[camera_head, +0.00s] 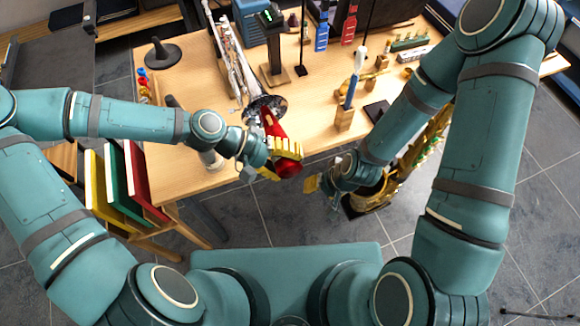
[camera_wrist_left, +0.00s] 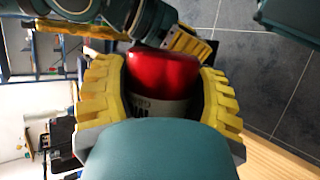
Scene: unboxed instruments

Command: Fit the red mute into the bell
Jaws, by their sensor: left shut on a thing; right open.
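The red mute (camera_head: 289,168) is held in my left gripper (camera_head: 279,158) just off the front edge of the table. It also fills the middle of the left wrist view (camera_wrist_left: 160,75), with yellow fingers on both sides. Its narrow end points up the picture at the silver bell (camera_head: 262,103) of a long instrument lying on the table. The tip overlaps the lower part of the bell in the head view; I cannot tell whether it is inside. My right gripper (camera_head: 325,189) is open and empty, to the right of the mute and beyond the table edge.
A blue-handled tool in a wooden block (camera_head: 344,118) stands right of the bell. A black stand (camera_head: 273,72) is behind it. A golden saxophone (camera_head: 375,192) is under my right arm. Coloured folders (camera_head: 117,190) stand at lower left. The table's left front (camera_head: 172,163) is clear.

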